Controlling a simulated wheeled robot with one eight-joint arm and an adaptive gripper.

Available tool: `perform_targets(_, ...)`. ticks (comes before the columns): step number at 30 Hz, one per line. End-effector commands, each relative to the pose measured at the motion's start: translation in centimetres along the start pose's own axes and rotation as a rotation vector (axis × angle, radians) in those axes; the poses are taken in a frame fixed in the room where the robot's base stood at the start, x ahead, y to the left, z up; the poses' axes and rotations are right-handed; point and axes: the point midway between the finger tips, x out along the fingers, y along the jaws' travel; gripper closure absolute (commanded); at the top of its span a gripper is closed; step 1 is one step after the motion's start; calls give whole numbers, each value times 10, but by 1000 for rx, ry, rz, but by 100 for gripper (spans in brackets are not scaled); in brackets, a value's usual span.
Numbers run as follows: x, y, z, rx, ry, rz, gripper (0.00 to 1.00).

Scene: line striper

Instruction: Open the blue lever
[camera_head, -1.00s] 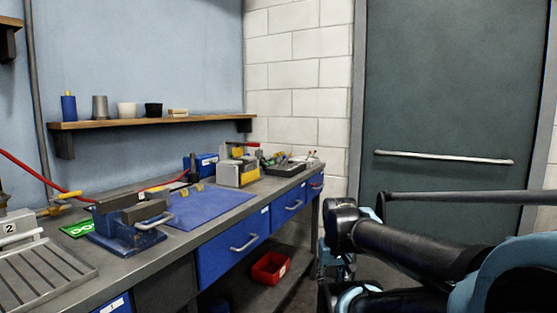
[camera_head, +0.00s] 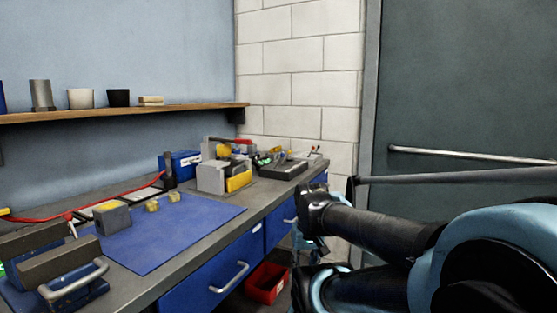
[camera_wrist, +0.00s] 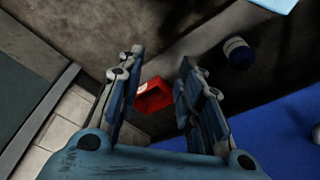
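I cannot pick out a blue lever for certain in either view. A grey and yellow bench device (camera_head: 225,172) stands at the back of the bench, beside a blue box (camera_head: 181,163) with a dark upright post (camera_head: 169,170). My gripper (camera_wrist: 160,60) is open and empty in the wrist view, its two fingers apart and pointing down past the bench. In the head view my arm is folded at the right, and its gripper end is mostly hidden.
The workbench (camera_head: 215,250) carries a blue mat (camera_head: 165,235) and a vise (camera_head: 55,270). A red bin (camera_head: 267,282) sits below; it also shows beyond my fingers (camera_wrist: 153,95). A shelf (camera_head: 130,112) hangs above. A door (camera_head: 460,90) stands at the right.

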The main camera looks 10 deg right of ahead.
Motion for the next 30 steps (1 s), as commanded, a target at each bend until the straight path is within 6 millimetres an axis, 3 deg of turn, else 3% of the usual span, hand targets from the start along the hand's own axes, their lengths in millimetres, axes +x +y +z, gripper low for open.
perform_targets(7, 0, 0, 0, 2, 0, 0, 63)
perform_targets(10, -13, 0, 2, 28, 12, -4, 63)
perform_targets(13, -31, -4, -16, 103, 10, -17, 63)
perform_targets(17, -69, -5, -56, 276, 5, -44, 63)
perform_targets(30, -198, 4, -220, 992, -53, -153, 63)
